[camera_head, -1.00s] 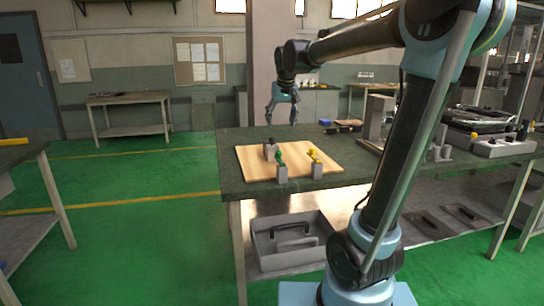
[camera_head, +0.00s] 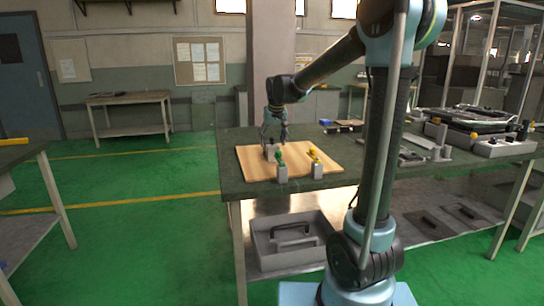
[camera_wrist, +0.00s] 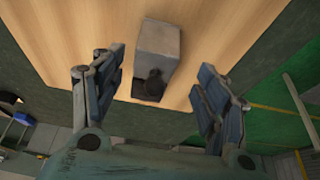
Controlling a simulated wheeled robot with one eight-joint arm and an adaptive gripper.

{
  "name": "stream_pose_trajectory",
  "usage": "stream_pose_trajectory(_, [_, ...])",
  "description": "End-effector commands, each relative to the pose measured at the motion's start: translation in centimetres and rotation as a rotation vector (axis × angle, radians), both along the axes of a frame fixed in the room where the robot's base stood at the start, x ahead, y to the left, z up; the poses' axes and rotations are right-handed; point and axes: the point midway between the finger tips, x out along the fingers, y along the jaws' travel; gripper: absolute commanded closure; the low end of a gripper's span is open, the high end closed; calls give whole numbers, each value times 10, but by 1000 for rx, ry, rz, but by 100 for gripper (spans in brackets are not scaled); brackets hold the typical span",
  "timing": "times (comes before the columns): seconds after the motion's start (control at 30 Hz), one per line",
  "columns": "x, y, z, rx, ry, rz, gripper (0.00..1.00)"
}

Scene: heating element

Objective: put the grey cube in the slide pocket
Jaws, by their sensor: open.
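The grey cube (camera_head: 270,152) sits on the wooden board, partly hidden by my fingers in the head view. My gripper (camera_head: 274,142) is open and low over the cube. In the wrist view my gripper (camera_wrist: 161,62) has a finger on each side of the cube, with visible gaps to both. I cannot make out the slide pocket; my arm covers part of the table's right half.
The wooden board (camera_head: 250,171) lies on the dark-topped table (camera_head: 230,187). Equipment (camera_head: 470,128) fills the table's right end. A grey tray (camera_head: 262,243) is below.

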Motion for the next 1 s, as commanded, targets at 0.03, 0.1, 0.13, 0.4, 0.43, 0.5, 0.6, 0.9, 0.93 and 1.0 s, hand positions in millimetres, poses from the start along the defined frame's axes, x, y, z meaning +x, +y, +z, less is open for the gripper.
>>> stream_pose_trajectory(0.03, [1, 0, -3, 0, 0, 0, 32])
stream_pose_trajectory(0.1, [2, 0, -5, 0, 0, 0, 32])
stream_pose_trajectory(0.13, [3, 0, -6, 0, 0, 0, 32])
stream_pose_trajectory(0.4, [21, -1, -32, 0, 0, -1, 32])
stream_pose_trajectory(0.43, [22, -1, -36, 0, 0, 0, 32])
stream_pose_trajectory(0.5, [24, 0, -43, 0, 0, 0, 32])
stream_pose_trajectory(0.6, [26, 1, -49, 0, 0, 0, 32])
stream_pose_trajectory(0.9, [27, 1, -51, 0, 0, 0, 37])
stream_pose_trajectory(0.93, [27, 1, -51, 0, 0, 0, 44])
stream_pose_trajectory(1.0, [27, 1, -51, 0, 0, 0, 60])
